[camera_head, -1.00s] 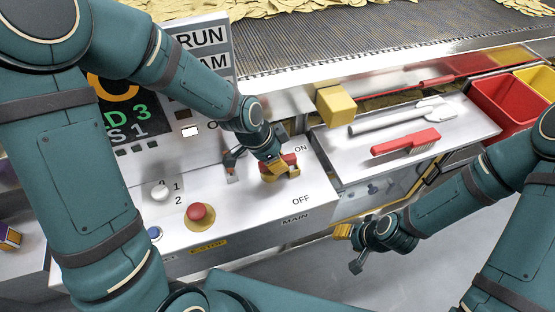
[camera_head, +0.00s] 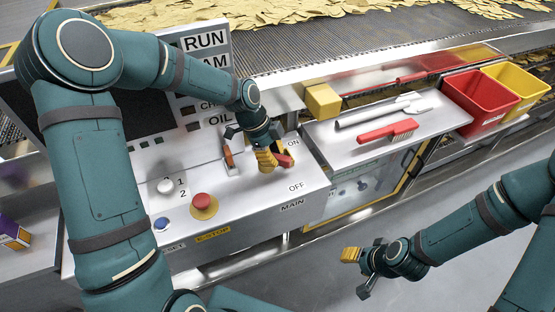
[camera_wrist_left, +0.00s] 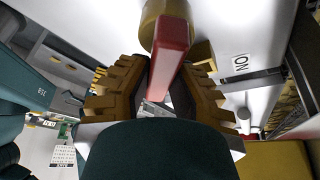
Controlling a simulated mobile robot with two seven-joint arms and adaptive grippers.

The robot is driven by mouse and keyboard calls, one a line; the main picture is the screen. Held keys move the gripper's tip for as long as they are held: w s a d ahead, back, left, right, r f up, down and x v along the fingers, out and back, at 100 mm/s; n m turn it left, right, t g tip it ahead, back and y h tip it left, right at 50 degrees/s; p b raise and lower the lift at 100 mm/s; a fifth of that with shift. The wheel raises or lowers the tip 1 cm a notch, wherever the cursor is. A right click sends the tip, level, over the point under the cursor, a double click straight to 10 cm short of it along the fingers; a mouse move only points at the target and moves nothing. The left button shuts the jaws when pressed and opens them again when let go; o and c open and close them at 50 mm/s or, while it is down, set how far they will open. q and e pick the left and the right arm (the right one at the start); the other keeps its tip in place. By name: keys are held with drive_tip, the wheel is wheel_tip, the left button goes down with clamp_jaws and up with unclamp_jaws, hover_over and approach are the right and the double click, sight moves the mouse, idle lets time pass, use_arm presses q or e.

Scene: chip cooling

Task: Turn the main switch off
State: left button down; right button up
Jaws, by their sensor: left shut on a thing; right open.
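The main switch has a red handle (camera_head: 286,160) on the white control panel (camera_head: 270,205), between the ON and OFF labels and above the word MAIN. In the left wrist view the red handle (camera_wrist_left: 171,42) projects from a round yellow base (camera_wrist_left: 150,22). My left gripper (camera_head: 267,160) is shut on the red handle, with its yellow ribbed fingers on both sides of it. It hides much of the switch in the head view, so the exact handle angle is hard to tell. The panel's display (camera_head: 125,125) is dark. My right gripper (camera_head: 357,273) is open and empty over the floor.
A red-topped emergency stop (camera_head: 203,203), a white knob (camera_head: 165,187) and an orange-tipped lever (camera_head: 229,157) are near the switch. A red brush (camera_head: 388,131), yellow block (camera_head: 322,101), red bin (camera_head: 480,100) and yellow bin (camera_head: 517,86) are to the right.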

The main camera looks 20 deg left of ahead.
use_arm(q)
drive_tip(key=shift+s+f+m, duration=0.15)
drive_tip(key=shift+m, duration=0.25)
drive_tip(key=c, duration=0.8)
unclamp_jaws()
wheel_tip(320, 180, up, 10)
drive_tip(key=shift+r, duration=0.1)
